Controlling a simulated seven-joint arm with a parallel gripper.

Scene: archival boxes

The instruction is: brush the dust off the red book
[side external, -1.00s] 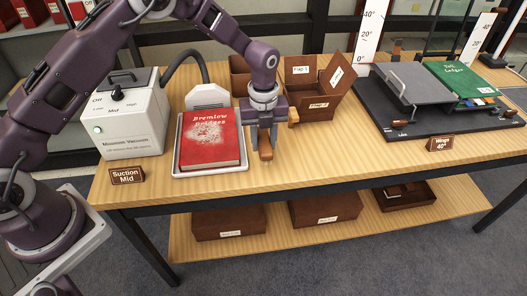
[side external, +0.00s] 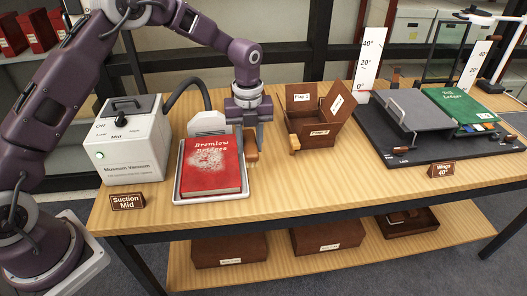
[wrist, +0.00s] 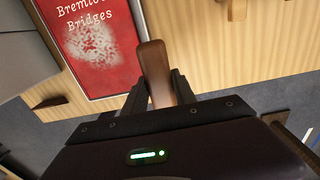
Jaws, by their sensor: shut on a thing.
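The red book (side external: 212,178), titled "Bremlow Bridges", lies flat on a white tray (side external: 212,199). A pale patch of dust covers the middle of its cover. The book also shows at the upper left of the wrist view (wrist: 110,75). My gripper (side external: 250,135) is just right of the book's far right corner, shut on the brown wooden handle of a brush (side external: 251,147). The handle also shows between the fingers in the wrist view (wrist: 155,65). Its bristles cannot be made out.
A white museum vacuum (side external: 135,150), marked mid, stands left of the book with a dark hose. An open brown flap box (side external: 322,128) stands to the right, a tan wooden piece (side external: 294,142) at its left. A black board (side external: 420,150) carries a grey cradle and green book.

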